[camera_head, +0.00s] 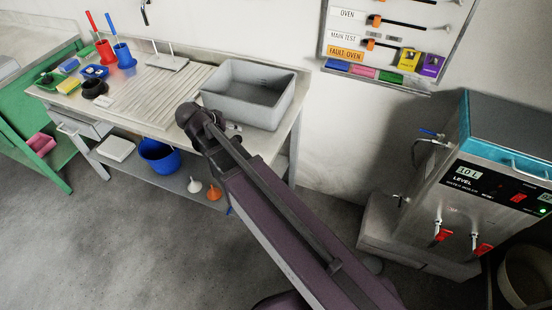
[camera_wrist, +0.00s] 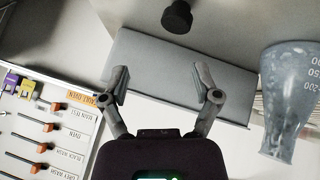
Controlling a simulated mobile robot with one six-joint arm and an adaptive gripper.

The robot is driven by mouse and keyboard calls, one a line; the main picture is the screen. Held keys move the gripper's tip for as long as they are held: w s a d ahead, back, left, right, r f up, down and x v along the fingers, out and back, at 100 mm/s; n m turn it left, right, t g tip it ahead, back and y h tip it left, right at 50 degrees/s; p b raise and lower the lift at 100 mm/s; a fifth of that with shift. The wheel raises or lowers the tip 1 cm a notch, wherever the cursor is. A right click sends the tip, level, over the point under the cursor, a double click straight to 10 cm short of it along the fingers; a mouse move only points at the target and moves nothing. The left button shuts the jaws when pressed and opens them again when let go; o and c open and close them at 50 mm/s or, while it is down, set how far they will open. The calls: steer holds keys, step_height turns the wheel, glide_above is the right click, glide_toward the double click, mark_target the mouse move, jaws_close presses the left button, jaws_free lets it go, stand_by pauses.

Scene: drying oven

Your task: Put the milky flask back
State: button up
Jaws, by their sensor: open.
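In the wrist view my gripper (camera_wrist: 163,88) is open, its two fingers spread wide with nothing between them. A cloudy grey-blue flask (camera_wrist: 290,98) with white graduation marks is at the right edge of that view, partly cut off. It appears with its wide part up and its narrow end down in the picture. It is apart from my fingers, to the right of the right finger. What it rests on cannot be told. I cannot make out the flask or my fingers in the head view, where my arm reaches to the bench.
A grey basin (camera_head: 249,94) stands on the bench (camera_head: 128,118) with a ribbed drainboard. A labelled wall board (camera_head: 391,40) is above, and a steel water boiler (camera_head: 490,180) stands right. In the wrist view a grey slab (camera_wrist: 180,66) and black knob (camera_wrist: 177,17) lie beyond my fingers.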

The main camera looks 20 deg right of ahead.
steer(key=s+d, duration=0.1)
steer(key=d, duration=0.1)
steer(key=s+d+f+n+g+y, duration=0.1)
steer(key=s+d, duration=0.1)
steer(key=s+d+f+g+y, duration=0.1)
steer(key=d, duration=0.1)
steer(key=shift+s+d+f+n, duration=0.25)
steer(key=shift+s+d+n, duration=0.05)
steer(key=shift+s+n, duration=0.1)
steer(key=s+d+f+n+g+y, duration=0.1)
steer(key=s+d+n+g+y, duration=0.1)
steer(key=s, duration=0.5)
steer(key=shift+s+d+f+n+y, duration=0.35)
steer(key=shift+d+n+y, duration=0.25)
steer(key=shift+d+y, duration=0.95)
